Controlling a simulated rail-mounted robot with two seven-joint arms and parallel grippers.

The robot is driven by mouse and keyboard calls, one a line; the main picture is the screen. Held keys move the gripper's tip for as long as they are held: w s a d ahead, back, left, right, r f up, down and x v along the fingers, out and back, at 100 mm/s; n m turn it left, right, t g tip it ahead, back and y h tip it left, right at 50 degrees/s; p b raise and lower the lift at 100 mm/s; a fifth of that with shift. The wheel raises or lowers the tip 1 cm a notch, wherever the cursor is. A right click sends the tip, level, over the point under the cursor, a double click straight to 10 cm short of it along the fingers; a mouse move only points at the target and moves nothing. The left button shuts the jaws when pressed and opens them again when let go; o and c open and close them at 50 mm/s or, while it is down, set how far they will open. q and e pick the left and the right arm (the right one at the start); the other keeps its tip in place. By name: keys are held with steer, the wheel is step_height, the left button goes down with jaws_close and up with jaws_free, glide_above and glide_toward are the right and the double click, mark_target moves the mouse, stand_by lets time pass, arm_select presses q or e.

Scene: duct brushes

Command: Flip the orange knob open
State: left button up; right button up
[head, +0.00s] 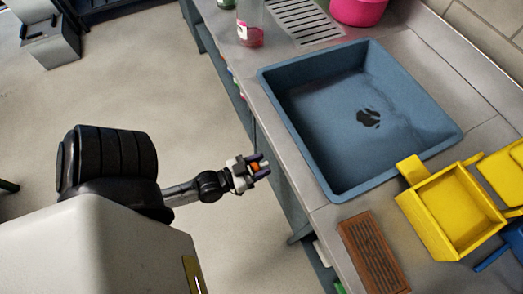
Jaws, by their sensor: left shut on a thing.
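My left gripper (262,167) is beside the front of the counter, over the gap between the floor and the counter edge. Its fingers are shut on a small orange thing (255,165), which looks like the orange knob. Only a little of it shows between the fingers, so I cannot tell which way it is turned. My right gripper is not in view.
The grey counter (325,214) holds a blue sink (310,123) with a dark patch in it. Near it are a brown slatted block (372,253), a yellow bin (412,168), a bottle with pink liquid (249,30) and a pink tub (358,8). The floor at left is mostly clear.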

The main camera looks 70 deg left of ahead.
arm_select(q)
steer(key=o, duration=0.8)
steer(key=shift+r, duration=0.1)
steer(key=o, duration=0.4)
steer(key=shift+s, duration=0.3)
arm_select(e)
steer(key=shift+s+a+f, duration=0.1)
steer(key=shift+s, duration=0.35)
arm_select(q)
steer(key=shift+w, duration=0.15)
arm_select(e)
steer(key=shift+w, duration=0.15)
arm_select(q)
steer(key=shift+s+d+p, duration=0.2)
steer(key=shift+s+p, duration=1.4)
steer(key=shift+s, duration=5.35)
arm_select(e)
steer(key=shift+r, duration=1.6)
